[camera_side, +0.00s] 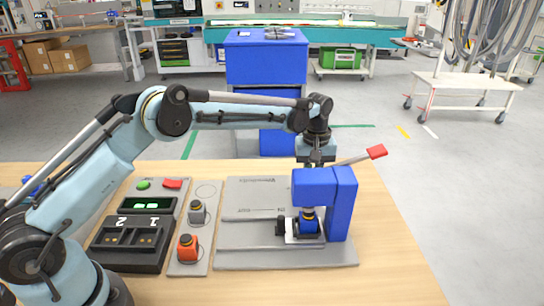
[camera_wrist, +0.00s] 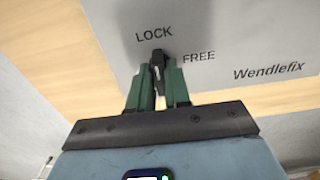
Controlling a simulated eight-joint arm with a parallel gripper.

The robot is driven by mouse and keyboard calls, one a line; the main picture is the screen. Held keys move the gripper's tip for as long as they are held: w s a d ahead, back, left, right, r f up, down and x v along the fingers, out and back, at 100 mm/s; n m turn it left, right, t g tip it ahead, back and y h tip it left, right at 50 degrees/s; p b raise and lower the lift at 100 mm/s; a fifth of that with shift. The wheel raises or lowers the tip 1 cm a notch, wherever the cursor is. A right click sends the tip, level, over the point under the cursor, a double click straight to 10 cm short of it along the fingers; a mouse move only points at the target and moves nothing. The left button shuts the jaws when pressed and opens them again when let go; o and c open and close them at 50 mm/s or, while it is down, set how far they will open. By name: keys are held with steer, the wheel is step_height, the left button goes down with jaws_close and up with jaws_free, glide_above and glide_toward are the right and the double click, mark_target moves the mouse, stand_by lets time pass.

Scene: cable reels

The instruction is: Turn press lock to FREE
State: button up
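The press lock is a small black knob (camera_wrist: 158,66) on a grey plate, in the wrist view. Its narrow tip points up toward the printed word LOCK; the word FREE is to its right. My gripper (camera_wrist: 159,72) has its two green fingers close on both sides of the knob, with no clear gap beside it. In the side view my gripper (camera_side: 316,158) points down behind the blue press (camera_side: 342,205), which hides the fingertips and the knob. The press stands on the grey base plate (camera_side: 250,235).
A lever with a red handle (camera_side: 376,152) sticks up to the right, close to my gripper. A grey panel (camera_side: 203,258) with a grey and an orange reel-like part stands left of the plate, beside a black two-slot dock (camera_side: 130,255). The table is clear to the right.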

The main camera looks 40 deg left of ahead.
jaws_close()
steer(key=m, duration=0.3)
steer(key=shift+m, duration=0.4)
steer(key=m, duration=0.4)
steer(key=shift+m, duration=0.4)
steer(key=m, duration=0.3)
steer(key=shift+m, duration=0.8)
steer(key=m, duration=0.5)
steer(key=o, duration=0.5)
jaws_free()
